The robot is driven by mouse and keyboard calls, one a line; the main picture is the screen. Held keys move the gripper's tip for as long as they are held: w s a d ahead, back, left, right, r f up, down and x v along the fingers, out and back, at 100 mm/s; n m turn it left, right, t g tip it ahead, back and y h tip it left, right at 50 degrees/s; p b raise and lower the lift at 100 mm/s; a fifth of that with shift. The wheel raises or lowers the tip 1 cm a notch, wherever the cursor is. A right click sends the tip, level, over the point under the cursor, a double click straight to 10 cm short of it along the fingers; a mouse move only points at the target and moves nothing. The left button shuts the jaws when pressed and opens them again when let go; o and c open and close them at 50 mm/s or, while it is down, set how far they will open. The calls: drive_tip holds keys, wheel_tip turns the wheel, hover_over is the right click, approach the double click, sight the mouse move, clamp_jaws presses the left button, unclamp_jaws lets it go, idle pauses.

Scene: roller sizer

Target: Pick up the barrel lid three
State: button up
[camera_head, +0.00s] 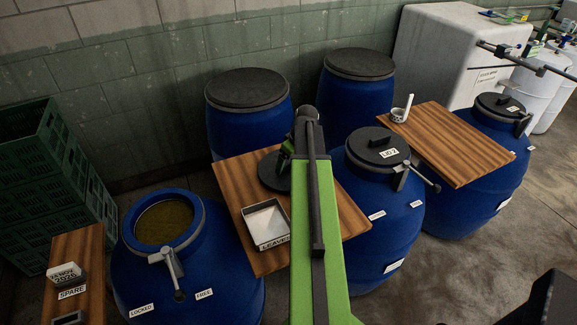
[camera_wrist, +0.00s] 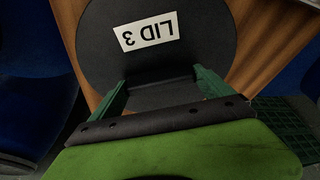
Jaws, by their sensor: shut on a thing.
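Barrel lid three is a dark round disc with a white "LID 3" label, upside down in the wrist view (camera_wrist: 108,62). In the head view the lid (camera_head: 272,172) shows at the wooden board between the barrels, partly hidden behind my arm. My gripper (camera_wrist: 162,88) has its green fingers shut on the near part of the lid, one on each side. In the head view my gripper (camera_head: 288,153) is mostly hidden by my green arm. I cannot tell whether the lid rests on the board or is just above it.
The board (camera_head: 235,185) also holds a white "LEAVES" tray (camera_head: 267,222). An open blue barrel (camera_head: 190,275) with a clamp lever stands left. A closed lid-2 barrel (camera_head: 375,225) stands right. Two blue barrels (camera_head: 248,130) (camera_head: 355,95) stand behind; green crates (camera_head: 50,185) are far left.

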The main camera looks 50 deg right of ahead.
wheel_tip(320, 180, up, 5)
drive_tip(key=p, duration=0.4)
drive_tip(key=shift+f, duration=0.2)
drive_tip(key=s+d+r+p, duration=0.6)
drive_tip(key=s+d, duration=0.1)
drive_tip(key=s, duration=0.2)
drive_tip(key=shift+d+r+p, duration=0.15)
drive_tip(key=shift+d+p, duration=0.05)
drive_tip(key=shift+p, duration=0.2)
